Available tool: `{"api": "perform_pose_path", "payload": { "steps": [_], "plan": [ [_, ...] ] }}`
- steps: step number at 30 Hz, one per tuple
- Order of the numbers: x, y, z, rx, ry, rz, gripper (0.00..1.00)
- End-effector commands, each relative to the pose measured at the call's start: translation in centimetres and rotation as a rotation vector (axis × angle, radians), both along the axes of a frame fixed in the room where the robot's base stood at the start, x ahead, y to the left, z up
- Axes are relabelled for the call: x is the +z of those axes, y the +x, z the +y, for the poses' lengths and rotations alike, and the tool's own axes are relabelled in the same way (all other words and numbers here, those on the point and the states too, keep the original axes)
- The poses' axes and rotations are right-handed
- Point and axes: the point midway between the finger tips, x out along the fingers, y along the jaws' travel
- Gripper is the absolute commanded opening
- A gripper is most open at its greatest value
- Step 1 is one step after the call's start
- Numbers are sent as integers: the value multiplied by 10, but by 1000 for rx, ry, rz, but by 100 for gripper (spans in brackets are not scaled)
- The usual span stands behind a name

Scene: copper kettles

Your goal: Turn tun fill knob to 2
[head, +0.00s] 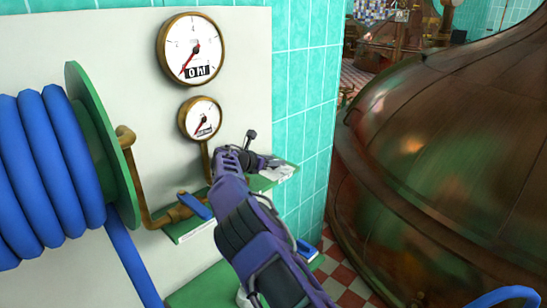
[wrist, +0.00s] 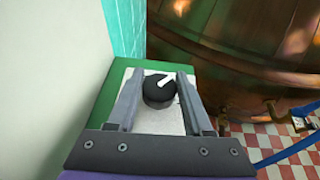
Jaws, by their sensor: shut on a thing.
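The tun fill knob (wrist: 156,92) is black and round with a white pointer, seen in the wrist view on a white plate (wrist: 140,126). Its pointer is turned toward the upper right of that view. No numbers are legible on the plate. My gripper (wrist: 159,77) has one finger on each side of the knob and is shut on it. In the head view my gripper (head: 266,163) is at the white plate (head: 280,173) on a green shelf, and the knob is hidden there.
A large gauge (head: 192,49) reading "0 hl" and a smaller gauge (head: 200,118) hang on the white wall panel. A blue hose reel (head: 45,165) stands at left. A blue-handled valve (head: 195,206) is below the gauges. A big copper kettle (head: 440,150) fills the right.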

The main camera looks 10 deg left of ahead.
Motion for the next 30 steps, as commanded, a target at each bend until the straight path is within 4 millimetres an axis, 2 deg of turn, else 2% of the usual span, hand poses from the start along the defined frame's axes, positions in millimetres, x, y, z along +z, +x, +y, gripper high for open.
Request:
{"api": "perform_pose_path", "payload": {
  "steps": [29,30],
  "plan": [
    [-1,0,-1,-63,-1,2,0],
    [-1,0,-1,-63,-1,2,58]
  ]
}}
